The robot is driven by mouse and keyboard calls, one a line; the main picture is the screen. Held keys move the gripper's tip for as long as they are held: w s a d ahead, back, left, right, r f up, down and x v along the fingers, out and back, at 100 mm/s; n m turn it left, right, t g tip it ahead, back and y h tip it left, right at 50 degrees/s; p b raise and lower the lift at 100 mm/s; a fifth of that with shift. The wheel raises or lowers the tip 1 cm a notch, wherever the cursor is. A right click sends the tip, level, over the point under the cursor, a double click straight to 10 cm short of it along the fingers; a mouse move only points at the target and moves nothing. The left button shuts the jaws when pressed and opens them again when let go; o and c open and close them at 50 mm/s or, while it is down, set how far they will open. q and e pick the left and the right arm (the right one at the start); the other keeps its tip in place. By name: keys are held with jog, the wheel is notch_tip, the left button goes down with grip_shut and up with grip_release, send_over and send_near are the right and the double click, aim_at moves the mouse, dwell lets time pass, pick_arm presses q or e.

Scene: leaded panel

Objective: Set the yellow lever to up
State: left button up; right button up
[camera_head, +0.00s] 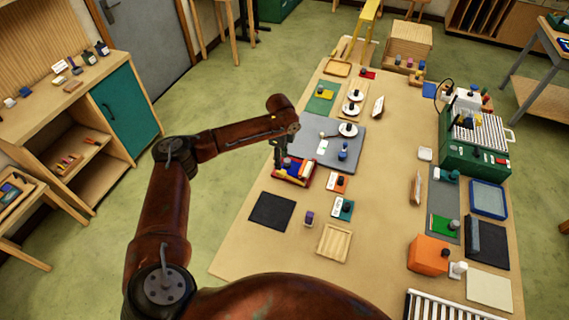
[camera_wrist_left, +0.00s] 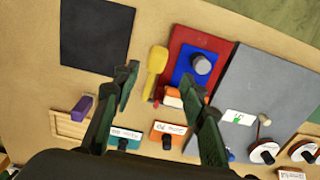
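The yellow lever (camera_wrist_left: 156,62) shows in the left wrist view as a long yellow piece at the left edge of a red panel (camera_wrist_left: 192,36). The panel also bears a blue block with a grey round knob (camera_wrist_left: 201,64) and an orange-and-white piece. In the head view the red panel (camera_head: 306,182) is small and partly behind my left gripper (camera_head: 281,158). My left gripper is open, its two dark green fingers spread, with nothing seen between them. The lever is beyond the fingertips, apart from them as far as I can tell. My right gripper is not in view.
A grey plate (camera_wrist_left: 262,75) with round dials lies right of the panel. A black square (camera_head: 272,211), small labelled switches and a wooden tray (camera_head: 334,242) lie nearby. A green machine (camera_head: 470,145) and an orange box (camera_head: 428,255) stand right. The table's middle is mostly clear.

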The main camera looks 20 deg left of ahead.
pick_arm(q)
jog(key=shift+s+d, duration=0.1)
jog(key=shift+d, duration=0.1)
jog(key=f, duration=0.3)
jog(key=shift+s+a+f+p, duration=0.2)
jog(key=shift+p, duration=0.15)
notch_tip(320, 180, down, 4)
jog(key=shift+w+r, duration=0.1)
jog(key=shift+r, duration=0.15)
jog(key=shift+f, duration=0.15)
jog(key=c, duration=1.1)
grip_shut()
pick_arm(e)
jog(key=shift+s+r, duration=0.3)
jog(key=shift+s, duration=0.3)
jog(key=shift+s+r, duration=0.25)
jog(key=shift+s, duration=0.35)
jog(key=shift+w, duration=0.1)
